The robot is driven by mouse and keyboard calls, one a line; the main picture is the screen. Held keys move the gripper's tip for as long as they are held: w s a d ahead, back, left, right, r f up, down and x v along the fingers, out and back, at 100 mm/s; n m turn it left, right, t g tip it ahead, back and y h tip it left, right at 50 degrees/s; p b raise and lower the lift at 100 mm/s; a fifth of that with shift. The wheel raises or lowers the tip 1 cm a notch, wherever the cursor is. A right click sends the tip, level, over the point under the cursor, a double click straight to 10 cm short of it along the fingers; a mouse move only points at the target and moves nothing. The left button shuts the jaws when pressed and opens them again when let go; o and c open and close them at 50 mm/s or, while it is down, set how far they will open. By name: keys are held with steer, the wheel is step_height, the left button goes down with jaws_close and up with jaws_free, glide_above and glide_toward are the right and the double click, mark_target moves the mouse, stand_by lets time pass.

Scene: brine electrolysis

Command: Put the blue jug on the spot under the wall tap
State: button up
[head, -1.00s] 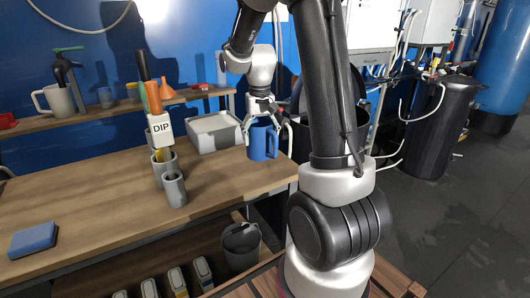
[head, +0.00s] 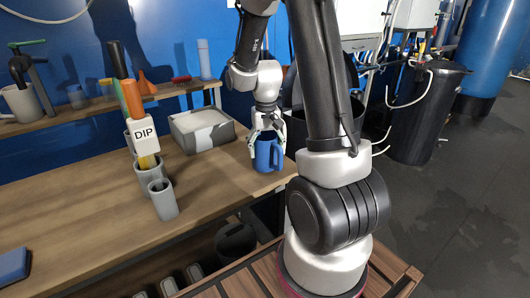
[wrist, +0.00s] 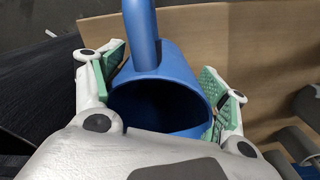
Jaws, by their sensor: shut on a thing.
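The blue jug (head: 268,157) is upright at the right end of the wooden workbench (head: 225,186), its handle to the right in the head view. My gripper (head: 267,134) comes down from above and is shut on the jug. In the wrist view the green finger pads of my gripper (wrist: 165,85) press both sides of the blue jug (wrist: 160,92). I look into its dark open mouth, with the handle at the top. I cannot tell whether its base touches the bench. No wall tap or spot under it can be made out.
A grey-white tray (head: 203,131) stands just left of the jug. Grey cups (head: 163,200) and a holder labelled DIP (head: 146,137) stand on the bench. A shelf (head: 180,90) runs along the blue wall. A black barrel (head: 428,115) stands on the floor at right.

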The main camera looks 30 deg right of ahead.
steer(key=shift+f, duration=0.75)
steer(key=o, duration=0.6)
steer(key=shift+f, duration=0.15)
steer(key=o, duration=0.4)
steer(key=shift+o, duration=0.2)
